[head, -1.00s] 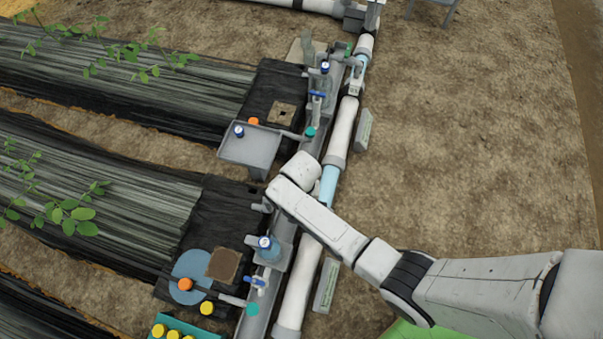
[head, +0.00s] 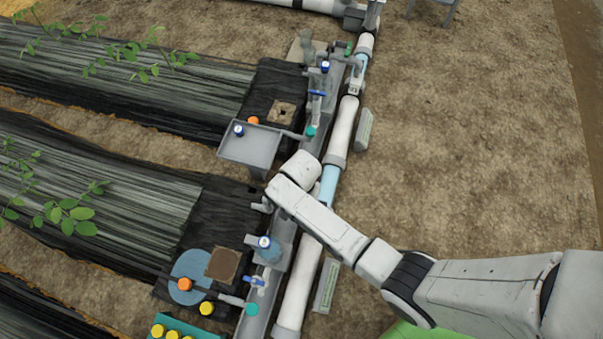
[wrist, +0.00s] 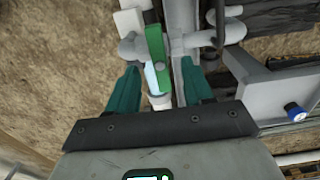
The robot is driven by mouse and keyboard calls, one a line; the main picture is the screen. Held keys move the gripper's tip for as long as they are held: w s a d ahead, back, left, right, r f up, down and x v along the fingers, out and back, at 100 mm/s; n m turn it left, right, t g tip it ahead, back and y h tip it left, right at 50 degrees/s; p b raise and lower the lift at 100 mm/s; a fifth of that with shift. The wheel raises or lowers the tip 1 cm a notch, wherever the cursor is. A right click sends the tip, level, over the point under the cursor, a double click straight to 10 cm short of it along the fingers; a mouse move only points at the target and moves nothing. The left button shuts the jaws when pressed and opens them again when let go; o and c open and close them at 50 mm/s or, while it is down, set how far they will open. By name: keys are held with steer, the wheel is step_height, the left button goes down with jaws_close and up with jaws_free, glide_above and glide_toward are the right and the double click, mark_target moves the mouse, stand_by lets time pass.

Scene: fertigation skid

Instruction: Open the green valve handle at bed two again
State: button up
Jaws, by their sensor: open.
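In the wrist view a green valve handle (wrist: 156,45) lies roughly lengthwise along the pipe run, across a grey branch fitting (wrist: 200,40). My gripper (wrist: 160,82) has its two teal fingers apart, one on each side of the pipe line. The handle is ahead of the fingertips and between their lines; no contact shows. In the head view my wrist (head: 300,168) is over the pipe, and the fingers and this handle are not discernible there. Another small green part (head: 348,47) shows at the far fittings.
A grey tray (head: 250,146) with a blue-capped bottle (head: 239,131) stands left of my wrist; the bottle also shows in the wrist view (wrist: 295,112). A grey channel and white pipe (head: 342,128) run alongside. Another blue-capped bottle (head: 265,243) is nearer. Bare soil (head: 480,130) lies right.

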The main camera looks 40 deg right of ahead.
steer(key=shift+f, duration=0.1)
steer(key=shift+f+b, duration=1.6)
steer(key=shift+f, duration=0.6)
jaws_close()
steer(key=n+p, duration=0.1)
steer(key=n, duration=0.4)
steer(key=shift+r+p, duration=0.15)
steer(key=shift+p, duration=0.2)
steer(key=n+p, duration=0.1)
steer(key=n, duration=0.9)
steer(key=shift+p, duration=0.4)
steer(key=n, duration=0.4)
